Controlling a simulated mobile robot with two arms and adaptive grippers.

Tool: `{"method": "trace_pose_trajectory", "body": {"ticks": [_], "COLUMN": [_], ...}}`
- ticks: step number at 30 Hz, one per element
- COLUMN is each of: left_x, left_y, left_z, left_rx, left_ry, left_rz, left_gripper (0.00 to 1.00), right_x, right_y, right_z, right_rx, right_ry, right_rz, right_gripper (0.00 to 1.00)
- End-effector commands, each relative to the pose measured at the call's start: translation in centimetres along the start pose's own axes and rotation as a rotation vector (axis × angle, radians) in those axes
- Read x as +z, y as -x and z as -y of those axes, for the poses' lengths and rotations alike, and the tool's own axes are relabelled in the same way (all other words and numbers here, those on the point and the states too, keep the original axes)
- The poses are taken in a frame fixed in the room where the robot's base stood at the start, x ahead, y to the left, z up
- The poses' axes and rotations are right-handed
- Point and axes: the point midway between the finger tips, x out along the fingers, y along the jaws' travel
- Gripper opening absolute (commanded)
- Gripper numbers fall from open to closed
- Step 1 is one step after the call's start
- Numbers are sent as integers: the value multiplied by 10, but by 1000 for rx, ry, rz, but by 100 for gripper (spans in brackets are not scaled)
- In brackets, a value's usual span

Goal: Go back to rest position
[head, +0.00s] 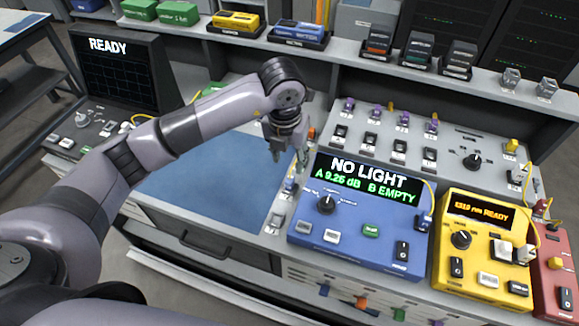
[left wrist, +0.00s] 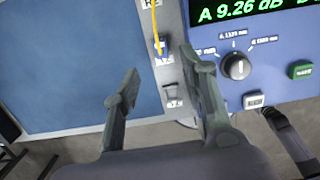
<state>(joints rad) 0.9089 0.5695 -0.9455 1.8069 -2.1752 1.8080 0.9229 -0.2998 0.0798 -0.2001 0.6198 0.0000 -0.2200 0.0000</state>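My left arm reaches in from the left in the head view. Its gripper (head: 288,155) points down over the right edge of the blue mat (head: 205,185), just left of the blue meter (head: 365,215). The fingers are apart with nothing between them; the left wrist view shows the same open gripper (left wrist: 162,88). The meter reads "NO LIGHT", "A 9.26 dB" and "B EMPTY". My right gripper does not show.
A yellow unit (head: 476,285) and a red unit (head: 557,280) stand right of the meter. A dark unit reading "READY" (head: 115,75) is at the left. A yellow fibre (left wrist: 155,22) ends at a small holder beside the mat. The mat is mostly clear.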

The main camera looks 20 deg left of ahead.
Motion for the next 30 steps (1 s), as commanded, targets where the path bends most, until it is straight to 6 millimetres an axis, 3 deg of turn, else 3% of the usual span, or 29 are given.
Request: {"method": "trace_pose_trajectory", "body": {"ticks": [6, 16, 19, 22, 25, 27, 30], "left_x": [0, 0, -4, -16, -38, -55, -72], "left_y": [18, 19, 16, 12, 18, 35, 75], "left_z": [0, 0, 11, 48, 108, 152, 202], "left_rx": [0, -1, -45, -194, -462, -688, -1008], "left_ry": [-1, -1, -18, -66, -121, -140, -117], "left_rz": [0, 0, -5, -17, -30, -34, -24], "left_gripper": [39, 39, 39, 39, 39, 39, 39], "right_x": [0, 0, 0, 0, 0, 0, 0], "right_y": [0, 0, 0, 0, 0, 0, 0], "right_z": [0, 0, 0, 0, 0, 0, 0], "right_rx": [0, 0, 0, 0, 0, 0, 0], "right_ry": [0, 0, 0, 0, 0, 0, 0], "right_rz": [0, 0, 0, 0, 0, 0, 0], "right_gripper": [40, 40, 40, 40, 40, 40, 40]}}
